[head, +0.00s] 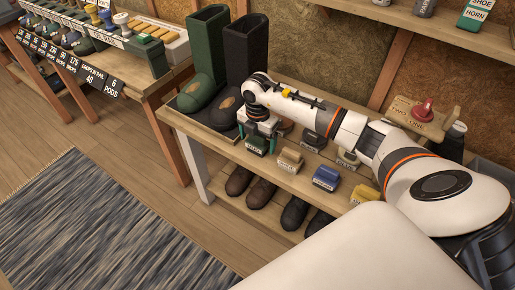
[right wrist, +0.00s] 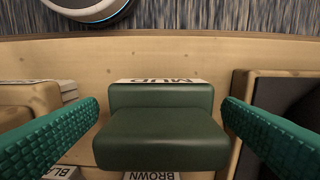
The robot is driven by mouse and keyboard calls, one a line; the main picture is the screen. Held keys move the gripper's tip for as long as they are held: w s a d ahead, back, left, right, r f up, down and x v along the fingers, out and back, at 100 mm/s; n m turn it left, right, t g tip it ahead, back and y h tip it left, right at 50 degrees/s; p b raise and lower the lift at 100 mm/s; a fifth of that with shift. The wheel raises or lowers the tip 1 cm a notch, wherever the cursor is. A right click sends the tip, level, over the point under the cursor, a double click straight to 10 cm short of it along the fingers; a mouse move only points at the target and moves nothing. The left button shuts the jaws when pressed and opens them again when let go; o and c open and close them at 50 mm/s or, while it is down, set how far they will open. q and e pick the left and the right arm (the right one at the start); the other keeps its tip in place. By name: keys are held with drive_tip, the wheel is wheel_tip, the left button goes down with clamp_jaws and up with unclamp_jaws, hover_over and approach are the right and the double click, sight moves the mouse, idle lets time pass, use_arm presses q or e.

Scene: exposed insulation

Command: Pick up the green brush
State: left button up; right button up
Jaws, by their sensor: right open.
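The green brush (right wrist: 160,130) is a dark green block in the middle of the right wrist view, beside a label reading MUD. It stands on the wooden bench (head: 225,148); in the head view, it shows small and partly hidden below my right gripper (head: 261,136). In the right wrist view, the teal fingers of my right gripper (right wrist: 160,120) are open, one on each side of the brush. Gaps show between both fingers and the brush. My left gripper is not in view.
Dark shoes (head: 262,193) stand on the shelf below.

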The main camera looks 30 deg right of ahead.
drive_tip(key=shift+f+b, duration=0.3)
drive_tip(key=shift+f, duration=0.6)
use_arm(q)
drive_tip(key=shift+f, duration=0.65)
use_arm(e)
drive_tip(key=shift+r, duration=0.1)
drive_tip(key=c, duration=1.1)
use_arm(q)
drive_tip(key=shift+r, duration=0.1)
use_arm(e)
drive_tip(key=shift+r, duration=0.1)
